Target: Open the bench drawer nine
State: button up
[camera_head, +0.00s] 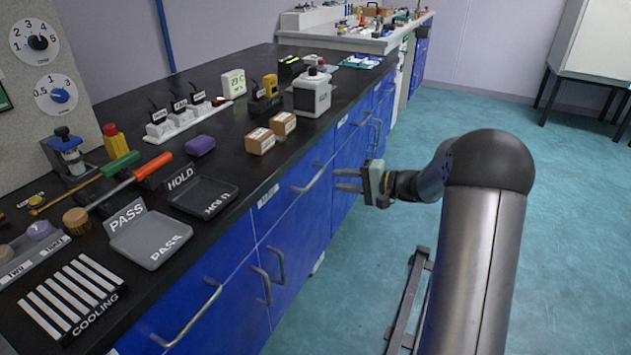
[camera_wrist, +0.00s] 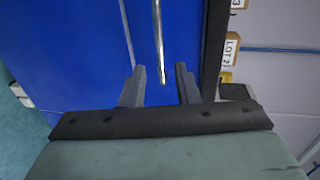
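The blue bench drawer front (camera_head: 290,212) has a silver bar handle (camera_head: 309,180) and a small white label whose text I cannot read. I cannot tell which drawer is number nine. My gripper (camera_head: 338,180) is just right of this handle, its fingers pointing at the blue front. In the wrist view my gripper (camera_wrist: 160,74) is open, with a gap between the fingers. A silver bar handle (camera_wrist: 159,40) runs down from the top edge, and its lower end lies between the two fingertips. Neither finger visibly touches it. The drawer front (camera_wrist: 65,55) appears closed.
The black benchtop (camera_head: 228,160) above carries two cardboard boxes (camera_head: 260,141), a grey PASS tray (camera_head: 150,238) and a black HOLD tray (camera_head: 203,195). More blue fronts with handles line the bench on both sides.

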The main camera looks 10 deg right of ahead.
aim_at(317, 178)
jog(key=b+x, duration=0.1)
jog(key=x, duration=0.7)
jog(key=shift+w+a, duration=0.25)
grip_shut()
